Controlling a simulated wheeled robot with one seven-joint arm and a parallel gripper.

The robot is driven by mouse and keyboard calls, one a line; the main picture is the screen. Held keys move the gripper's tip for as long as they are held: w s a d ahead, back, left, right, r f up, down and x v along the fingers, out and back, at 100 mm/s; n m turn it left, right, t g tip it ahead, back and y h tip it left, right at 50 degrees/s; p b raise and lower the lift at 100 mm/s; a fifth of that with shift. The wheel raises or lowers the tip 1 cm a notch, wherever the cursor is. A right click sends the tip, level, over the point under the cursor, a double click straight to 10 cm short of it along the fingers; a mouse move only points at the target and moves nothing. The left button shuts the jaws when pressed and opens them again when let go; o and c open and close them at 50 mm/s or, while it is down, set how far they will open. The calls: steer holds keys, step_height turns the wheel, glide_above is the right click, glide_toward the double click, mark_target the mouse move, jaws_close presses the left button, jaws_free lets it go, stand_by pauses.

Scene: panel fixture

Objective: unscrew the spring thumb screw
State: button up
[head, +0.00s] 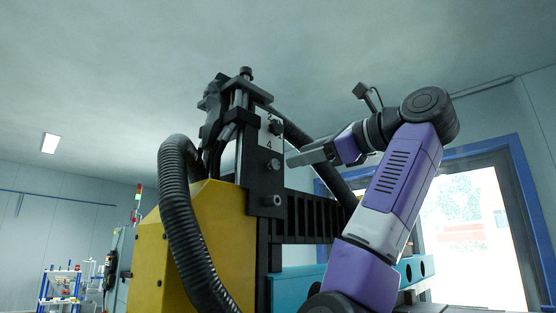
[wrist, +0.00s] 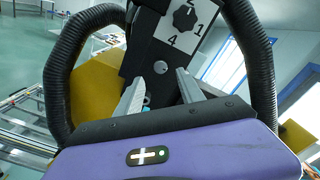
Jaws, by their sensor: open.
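A small silver round-headed screw (wrist: 160,68) shows in the wrist view, on the dark panel just below the white number plate. It sits between and beyond the two fingertips of my gripper (wrist: 160,76). The fingers are spread apart and hold nothing. In the head view this upper screw (head: 274,164) sticks out from the panel, with my gripper (head: 290,160) just to its right. A second, similar screw (head: 277,200) sits lower on the panel. I cannot tell for sure which one is the spring thumb screw.
A dark knob (wrist: 184,18) on the numbered plate sits above the upper screw. Thick black corrugated hoses (head: 190,220) loop on both sides of the panel. A yellow housing (head: 210,240) stands at the left, and a dark ribbed beam (head: 312,215) extends right below my gripper.

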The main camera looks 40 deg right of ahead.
mark_target(276, 164)
steer(key=w+p, duration=0.6)
steer(key=w, duration=0.1)
steer(key=shift+w+a, duration=0.1)
steer(key=shift+w, duration=0.15)
steer(key=shift+f, duration=0.1)
jaws_close()
